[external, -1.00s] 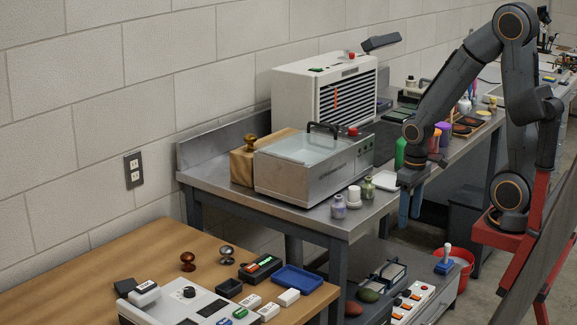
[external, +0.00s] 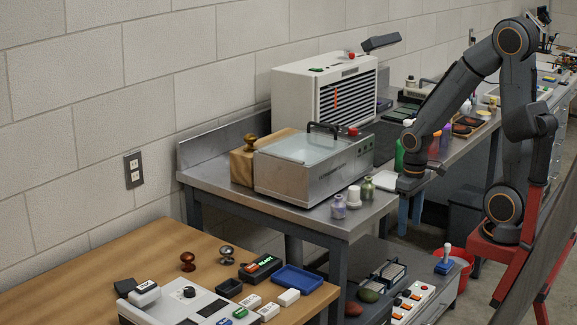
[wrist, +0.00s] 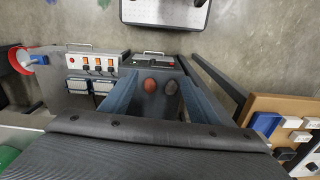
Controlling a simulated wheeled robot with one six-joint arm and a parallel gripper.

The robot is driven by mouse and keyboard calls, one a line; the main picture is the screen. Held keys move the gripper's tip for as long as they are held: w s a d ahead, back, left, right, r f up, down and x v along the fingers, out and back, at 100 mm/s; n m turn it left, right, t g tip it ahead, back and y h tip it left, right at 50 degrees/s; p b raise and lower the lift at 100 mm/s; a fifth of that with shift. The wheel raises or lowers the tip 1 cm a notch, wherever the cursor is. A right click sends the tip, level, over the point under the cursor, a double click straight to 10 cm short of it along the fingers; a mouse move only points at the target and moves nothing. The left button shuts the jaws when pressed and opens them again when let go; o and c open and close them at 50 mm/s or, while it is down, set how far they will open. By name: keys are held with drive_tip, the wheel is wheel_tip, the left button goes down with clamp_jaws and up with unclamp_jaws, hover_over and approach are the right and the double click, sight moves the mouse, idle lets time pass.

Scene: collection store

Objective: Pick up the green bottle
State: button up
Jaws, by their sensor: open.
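A tall green bottle (external: 399,156) stands on the metal bench, partly hidden behind my forearm. A green patch at the lower left of the wrist view (wrist: 8,157) may be the same bottle; too little shows to be sure. Nothing is seen held.
A glass-topped metal tank (external: 310,165) and a white slatted unit (external: 322,95) stand on the bench. A red bucket (external: 462,262) is below.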

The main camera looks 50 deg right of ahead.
wheel_tip(320, 180, up, 15)
drive_tip(key=m+p, duration=1.3)
drive_tip(key=m, duration=0.6)
hover_over(369, 178)
drive_tip(key=shift+w, duration=0.15)
drive_tip(key=shift+d+f+p, duration=0.1)
drive_tip(key=shift+f+p, duration=1.05)
drive_tip(key=shift+f, duration=2.75)
drive_tip(key=c, duration=1.2)
drive_tip(key=shift+r, duration=0.15)
